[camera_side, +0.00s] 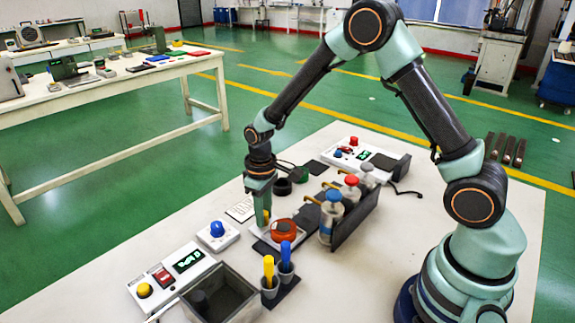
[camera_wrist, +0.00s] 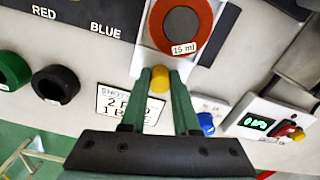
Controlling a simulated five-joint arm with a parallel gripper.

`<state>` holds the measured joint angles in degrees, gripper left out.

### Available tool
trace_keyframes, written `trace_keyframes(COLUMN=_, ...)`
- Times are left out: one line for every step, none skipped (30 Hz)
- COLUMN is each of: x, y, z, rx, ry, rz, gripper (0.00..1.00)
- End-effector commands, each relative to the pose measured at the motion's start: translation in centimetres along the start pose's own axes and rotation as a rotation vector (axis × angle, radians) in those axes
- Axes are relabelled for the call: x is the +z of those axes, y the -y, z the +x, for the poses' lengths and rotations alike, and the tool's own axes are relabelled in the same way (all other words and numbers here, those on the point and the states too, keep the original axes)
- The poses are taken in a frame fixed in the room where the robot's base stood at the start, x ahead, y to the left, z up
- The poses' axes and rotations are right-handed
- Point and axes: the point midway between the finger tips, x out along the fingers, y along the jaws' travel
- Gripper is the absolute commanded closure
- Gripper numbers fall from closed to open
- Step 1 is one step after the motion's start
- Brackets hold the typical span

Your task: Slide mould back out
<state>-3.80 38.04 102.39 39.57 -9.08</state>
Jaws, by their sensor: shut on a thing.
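The mould (camera_wrist: 205,32) is an orange-red ring with a dark middle and a "15 ml" label, on a white sliding plate (camera_wrist: 172,66). In the side view the mould (camera_side: 283,231) sits just beside the dispenser bottles. A yellow knob (camera_wrist: 158,80) stands at the plate's near end. My gripper (camera_wrist: 160,76) has its two green fingers on either side of this knob and is shut on it. In the side view my gripper (camera_side: 262,213) points straight down beside the mould, and the knob is mostly hidden by the fingers.
Bottles with blue (camera_side: 334,196), red and grey caps stand in a dark rack right of the mould. A blue button box (camera_side: 217,235), a control box (camera_side: 172,278), a grey bin (camera_side: 222,300) and cups with yellow and blue sticks (camera_side: 286,268) stand nearer. A black ring (camera_wrist: 56,85) lies left.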

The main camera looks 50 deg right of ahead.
Motion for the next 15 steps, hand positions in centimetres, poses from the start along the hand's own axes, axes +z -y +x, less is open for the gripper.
trace_keyframes(x=-0.1, y=0.8, z=0.0, rx=0.0, ry=0.002, rz=-0.004, gripper=1.0)
trace_keyframes(x=-0.2, y=1.1, z=0.0, rx=0.0, ry=0.002, rz=-0.004, gripper=1.0)
trace_keyframes(x=-0.3, y=1.4, z=0.0, rx=0.0, ry=0.002, rz=-0.003, gripper=1.0)
trace_keyframes(x=-0.3, y=1.6, z=0.0, rx=0.0, ry=0.002, rz=-0.002, gripper=1.0)
trace_keyframes(x=-0.4, y=1.9, z=0.0, rx=0.0, ry=0.002, rz=-0.002, gripper=1.0)
trace_keyframes(x=-0.4, y=2.1, z=0.0, rx=0.0, ry=0.002, rz=-0.002, gripper=1.0)
trace_keyframes(x=-0.5, y=2.2, z=0.0, rx=0.0, ry=0.002, rz=-0.002, gripper=1.0)
trace_keyframes(x=-0.5, y=2.3, z=0.0, rx=0.0, ry=0.002, rz=-0.001, gripper=1.0)
trace_keyframes(x=-0.5, y=2.4, z=0.0, rx=0.0, ry=0.002, rz=-0.001, gripper=1.0)
trace_keyframes(x=-0.6, y=2.5, z=0.0, rx=0.0, ry=0.002, rz=-0.001, gripper=1.0)
trace_keyframes(x=-0.6, y=2.6, z=0.0, rx=0.0, ry=0.001, rz=-0.001, gripper=1.0)
trace_keyframes(x=-0.6, y=2.6, z=0.0, rx=0.0, ry=0.001, rz=-0.002, gripper=1.0)
trace_keyframes(x=-0.6, y=2.7, z=0.0, rx=0.0, ry=0.001, rz=-0.002, gripper=1.0)
trace_keyframes(x=-0.6, y=2.7, z=0.0, rx=0.0, ry=0.001, rz=-0.003, gripper=1.0)
trace_keyframes(x=-0.6, y=2.7, z=0.0, rx=0.0, ry=0.001, rz=-0.004, gripper=1.0)
